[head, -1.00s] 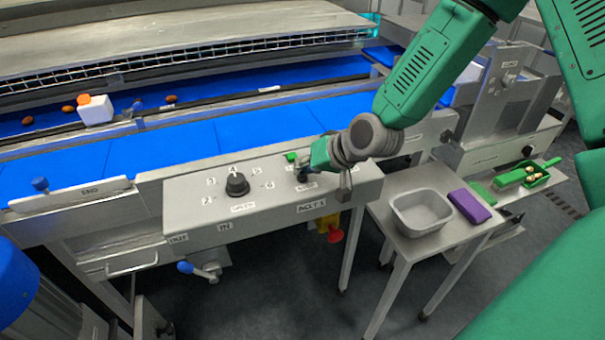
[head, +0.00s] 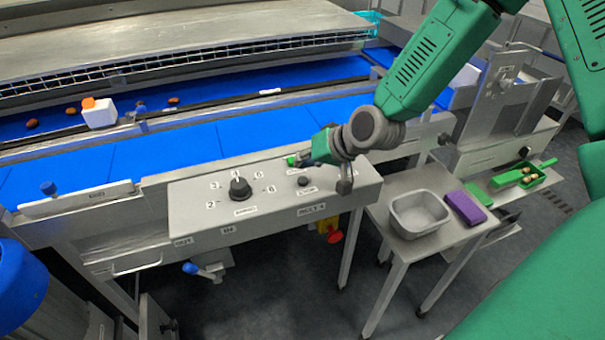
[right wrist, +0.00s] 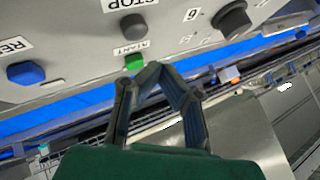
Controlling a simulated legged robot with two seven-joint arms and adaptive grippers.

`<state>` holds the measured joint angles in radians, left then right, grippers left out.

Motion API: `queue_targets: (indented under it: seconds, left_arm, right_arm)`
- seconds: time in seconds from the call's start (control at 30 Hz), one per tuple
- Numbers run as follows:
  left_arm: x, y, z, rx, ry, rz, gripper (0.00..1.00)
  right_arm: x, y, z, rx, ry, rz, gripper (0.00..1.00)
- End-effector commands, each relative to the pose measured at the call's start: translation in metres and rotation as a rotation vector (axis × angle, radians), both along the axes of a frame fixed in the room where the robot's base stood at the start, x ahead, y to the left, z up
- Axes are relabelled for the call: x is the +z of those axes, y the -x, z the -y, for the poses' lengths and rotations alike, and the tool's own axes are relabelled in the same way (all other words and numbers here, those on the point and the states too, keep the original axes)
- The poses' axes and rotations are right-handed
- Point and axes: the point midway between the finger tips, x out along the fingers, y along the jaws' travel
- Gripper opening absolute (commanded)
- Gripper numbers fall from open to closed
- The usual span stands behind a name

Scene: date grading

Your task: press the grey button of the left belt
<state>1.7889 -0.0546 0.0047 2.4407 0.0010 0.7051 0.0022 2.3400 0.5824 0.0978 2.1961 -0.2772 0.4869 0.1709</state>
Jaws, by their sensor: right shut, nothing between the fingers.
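The control panel (head: 215,205) in front of the blue belt (head: 260,125) carries a black dial, a green button (head: 291,160) and a dark grey button (head: 303,180). In the right wrist view the grey button (right wrist: 134,26) sits by the STOP label, with the green button (right wrist: 134,62) by the START label. My right gripper (head: 307,161) is shut and empty. It is beside the green button and beyond the grey button, which is uncovered. In the right wrist view its fingertips (right wrist: 152,69) are apart from the grey button. My left gripper is not in view.
The black dial (head: 239,187) stands left of the buttons. A blue button (right wrist: 25,73) is near the panel edge. A red knob (head: 334,236) hangs below the panel. Several dates lie on the far belt.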

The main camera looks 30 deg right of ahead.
Motion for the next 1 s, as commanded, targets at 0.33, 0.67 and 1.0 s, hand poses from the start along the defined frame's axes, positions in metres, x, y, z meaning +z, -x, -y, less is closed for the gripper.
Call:
queue_targets:
  seconds: [0.33, 0.67, 1.0]
  left_arm:
    - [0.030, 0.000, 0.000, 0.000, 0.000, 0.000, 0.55]
    - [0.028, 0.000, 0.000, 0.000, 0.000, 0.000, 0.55]
    - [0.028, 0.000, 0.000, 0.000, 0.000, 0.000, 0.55]
  right_arm:
    - [0.033, 0.000, 0.000, 0.000, 0.000, 0.000, 0.00]
    - [0.031, 0.000, 0.000, 0.001, 0.000, -0.001, 0.00]
    - [0.032, 0.000, 0.000, 0.000, 0.000, 0.000, 0.00]
